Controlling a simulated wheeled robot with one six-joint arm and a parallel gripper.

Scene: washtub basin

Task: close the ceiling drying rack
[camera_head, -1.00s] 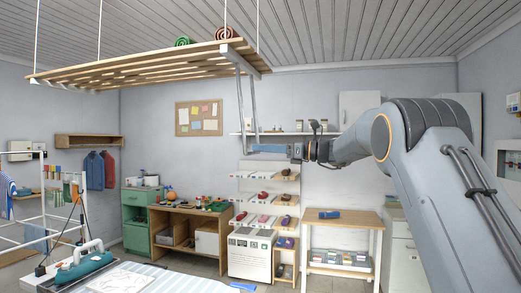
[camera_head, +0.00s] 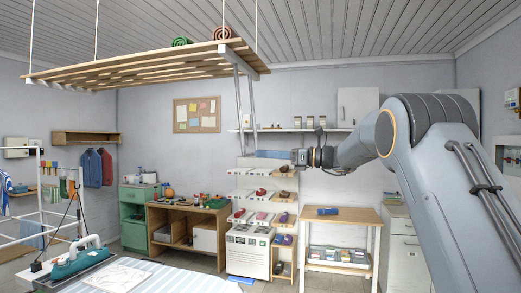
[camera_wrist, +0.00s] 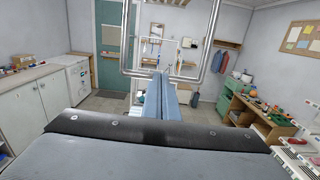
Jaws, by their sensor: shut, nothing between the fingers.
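The ceiling drying rack (camera_head: 130,72) is a slatted wooden platform hung on cords below the ceiling. Its metal U-shaped handle (camera_head: 237,105) hangs down from its right end. In the wrist view the handle (camera_wrist: 216,40) stands in front of me, its lower bar crossing near my fingertips. My gripper (camera_head: 258,154) is shut and empty, its blue fingers pointing left at the handle's lower end. In the wrist view my gripper (camera_wrist: 164,76) is at the middle of the bar; whether it touches I cannot tell.
Two rolled towels, green (camera_head: 181,42) and brown (camera_head: 222,33), lie on the rack. A wall shelf (camera_head: 340,130) with jars is behind my arm. A stepped display (camera_head: 262,195) stands below my gripper, beside a wooden table (camera_head: 342,215). An ironing board (camera_head: 170,282) is at the front left.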

